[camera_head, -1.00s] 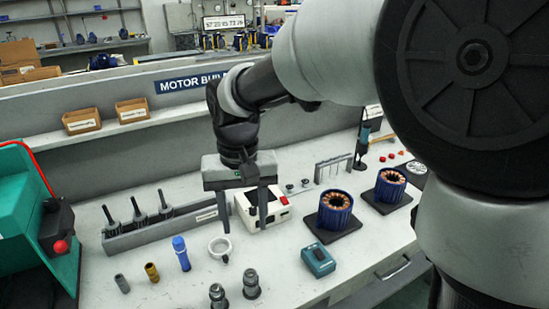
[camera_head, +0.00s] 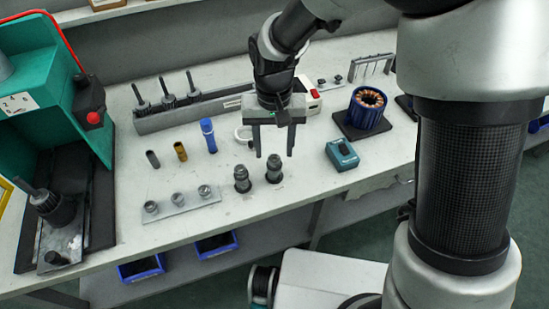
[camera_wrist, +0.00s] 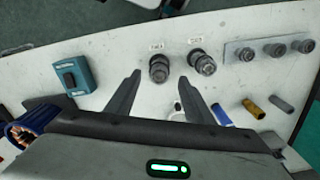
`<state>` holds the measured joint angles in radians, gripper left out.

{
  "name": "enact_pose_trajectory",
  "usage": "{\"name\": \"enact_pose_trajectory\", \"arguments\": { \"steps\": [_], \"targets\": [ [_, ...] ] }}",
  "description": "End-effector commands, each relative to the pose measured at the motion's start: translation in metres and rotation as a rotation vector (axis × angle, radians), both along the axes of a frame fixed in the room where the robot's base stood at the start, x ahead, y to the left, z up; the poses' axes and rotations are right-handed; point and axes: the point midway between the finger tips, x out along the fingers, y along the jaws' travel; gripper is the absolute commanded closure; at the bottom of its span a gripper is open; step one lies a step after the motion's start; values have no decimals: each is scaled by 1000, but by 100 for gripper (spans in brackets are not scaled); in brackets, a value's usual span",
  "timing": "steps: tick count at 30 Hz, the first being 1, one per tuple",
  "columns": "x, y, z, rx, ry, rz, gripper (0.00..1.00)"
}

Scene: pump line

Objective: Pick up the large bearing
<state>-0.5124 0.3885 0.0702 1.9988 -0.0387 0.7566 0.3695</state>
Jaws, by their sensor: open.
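Three small metal ring-shaped parts, which look like bearings, sit in a row on a light plate (camera_head: 190,206) near the table's front edge: a left one (camera_head: 150,207), a middle one (camera_head: 178,199) and a right one (camera_head: 204,191). I cannot tell which is the large one. In the wrist view the row is at the upper right, with its near end ring (camera_wrist: 245,54) closest to my gripper. My gripper (camera_head: 274,152) is open and empty above the table, to the right of and behind the plate. Its spread fingers (camera_wrist: 160,77) hold nothing.
A teal box (camera_head: 341,154) and blue-cased stator (camera_head: 368,108) are right.

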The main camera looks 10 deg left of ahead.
Motion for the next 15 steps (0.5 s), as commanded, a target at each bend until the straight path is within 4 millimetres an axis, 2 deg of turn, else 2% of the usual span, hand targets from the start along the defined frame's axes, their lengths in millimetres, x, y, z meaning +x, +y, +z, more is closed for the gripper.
{"name": "enact_pose_trajectory", "arguments": {
  "steps": [1, 3, 6, 13, 14, 15],
  "targets": [
    [0, -1, -11, -1, 2, 0, 52],
    [0, -1, -20, -1, 2, 1, 52],
    [1, 0, -27, 0, 0, 0, 52],
    [1, 0, -28, 0, -2, 0, 52],
    [1, 0, -28, 0, -2, 0, 54],
    [1, 0, -28, 0, -2, 0, 61]
  ]
}}
